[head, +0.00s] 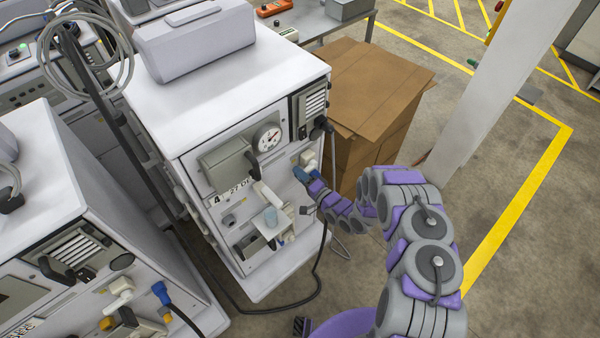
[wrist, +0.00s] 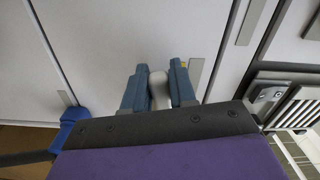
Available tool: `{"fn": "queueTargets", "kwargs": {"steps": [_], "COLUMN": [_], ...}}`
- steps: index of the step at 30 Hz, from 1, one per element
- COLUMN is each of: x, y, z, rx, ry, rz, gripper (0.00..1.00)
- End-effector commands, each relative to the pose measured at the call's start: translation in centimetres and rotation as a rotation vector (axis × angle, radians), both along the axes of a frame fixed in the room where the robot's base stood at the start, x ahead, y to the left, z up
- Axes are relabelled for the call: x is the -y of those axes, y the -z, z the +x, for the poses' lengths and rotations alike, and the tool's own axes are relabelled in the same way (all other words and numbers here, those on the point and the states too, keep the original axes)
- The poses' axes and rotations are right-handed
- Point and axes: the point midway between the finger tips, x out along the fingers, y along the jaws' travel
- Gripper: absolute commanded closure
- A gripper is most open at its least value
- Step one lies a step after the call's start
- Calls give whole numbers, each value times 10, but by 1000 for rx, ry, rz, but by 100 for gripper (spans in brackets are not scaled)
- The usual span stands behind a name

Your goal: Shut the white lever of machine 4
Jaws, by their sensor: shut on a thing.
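Machine 4 (head: 248,160) is a white cabinet with a "4" label, a round gauge and several fittings on its front. My gripper (head: 302,174) reaches in from the right to the right side of that front. In the wrist view its two blue fingers (wrist: 158,78) are closed around a pale rounded piece, which looks like the white lever (wrist: 158,92). The lever's tip shows between the fingers; its base is hidden by my gripper. In the head view the fingers cover the lever, so its angle cannot be told.
A white fitting (head: 308,158) sits just above my gripper and another white handle (head: 268,194) to its left. A black cable hangs down the machine's right side. A cardboard box (head: 378,85) stands behind at right. Another white machine (head: 50,200) is close at left.

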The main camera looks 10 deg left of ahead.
Motion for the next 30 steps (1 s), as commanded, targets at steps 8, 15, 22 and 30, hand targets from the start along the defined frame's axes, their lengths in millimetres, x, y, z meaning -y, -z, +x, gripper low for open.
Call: {"fn": "queueTargets", "kwargs": {"steps": [8, 15, 22, 30], "x": [2, 2, 2, 2], "y": [-11, -13, -13, -13], "z": [3, 4, 4, 4], "rx": [-113, -161, -172, -172], "ry": [13, 14, 15, 15], "rz": [98, 138, 147, 146], "gripper": [100, 100, 100, 72]}}
